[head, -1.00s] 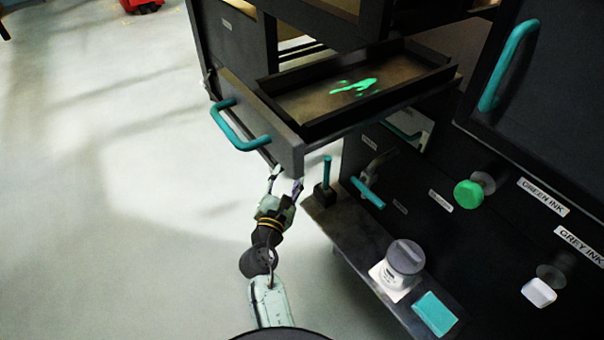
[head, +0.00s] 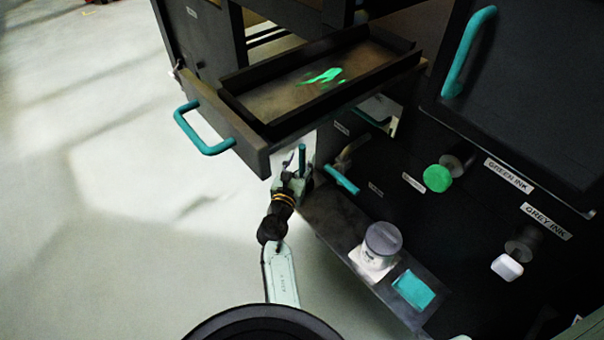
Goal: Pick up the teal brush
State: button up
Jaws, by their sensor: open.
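The teal brush (head: 302,157) stands upright at the far left end of the low dark shelf, beneath the corner of the pulled-out drawer. Only its teal handle shows clearly. Its dark lower part is hidden behind my gripper. My gripper (head: 298,172) is open and right at the brush, overlapping its lower handle in the head view. I cannot tell whether the handle is between the fingers or just behind them.
The open drawer (head: 245,145) with a teal handle and green ink smear overhangs close to my gripper. A lidded jar (head: 382,243) and a teal pad (head: 413,290) sit on the shelf (head: 335,215). A teal lever (head: 341,180) juts out nearby. Open floor lies left.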

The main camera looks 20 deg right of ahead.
jog(key=shift+x, duration=1.2)
jog(key=shift+c, duration=0.5)
grip_shut()
